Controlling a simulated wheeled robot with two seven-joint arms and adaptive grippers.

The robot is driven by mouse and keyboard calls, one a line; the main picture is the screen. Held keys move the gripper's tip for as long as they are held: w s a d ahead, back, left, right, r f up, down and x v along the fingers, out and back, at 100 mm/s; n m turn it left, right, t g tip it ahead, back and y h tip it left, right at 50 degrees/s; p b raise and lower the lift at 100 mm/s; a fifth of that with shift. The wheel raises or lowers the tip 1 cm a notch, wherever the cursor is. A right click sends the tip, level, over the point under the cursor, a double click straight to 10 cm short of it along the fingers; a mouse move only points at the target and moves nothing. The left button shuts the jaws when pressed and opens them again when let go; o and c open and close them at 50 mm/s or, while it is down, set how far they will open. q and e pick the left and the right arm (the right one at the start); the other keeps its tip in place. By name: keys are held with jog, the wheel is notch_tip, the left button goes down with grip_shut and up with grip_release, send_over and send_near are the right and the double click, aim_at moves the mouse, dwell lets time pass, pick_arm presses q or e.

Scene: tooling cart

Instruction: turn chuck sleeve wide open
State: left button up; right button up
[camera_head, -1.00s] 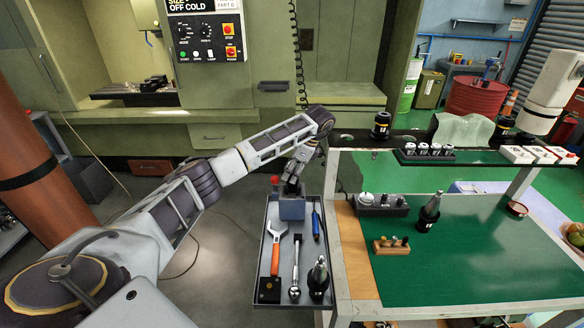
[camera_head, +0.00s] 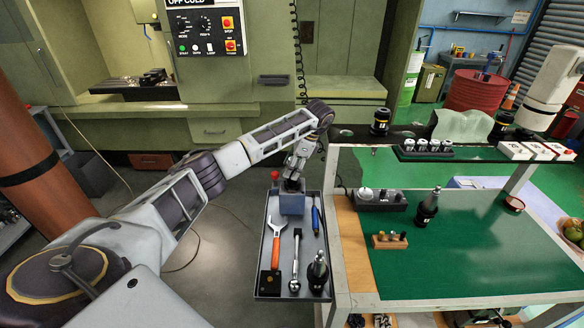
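My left gripper (camera_head: 293,178) points down just above a blue-grey block (camera_head: 292,204) at the far end of the side tray. A red knob (camera_head: 275,175) shows at the block's left. A chuck and its sleeve are not distinguishable here; the gripper and wrist cover the top of the block. The fingers are too small to tell whether they are open or shut on something. My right gripper is not in view; only a white part of that arm shows at the upper right.
The tray (camera_head: 262,240) also holds an orange-handled wrench (camera_head: 275,250), a ratchet (camera_head: 295,262), a blue screwdriver (camera_head: 315,219) and a dark tool holder (camera_head: 318,272). The green cart top (camera_head: 460,255) beside it is mostly clear, with a tool holder (camera_head: 429,207) and a small wooden rack (camera_head: 390,240).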

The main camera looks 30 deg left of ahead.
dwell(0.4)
pick_arm(q)
jog(key=shift+r, duration=0.15)
jog(key=shift+v, duration=5.9)
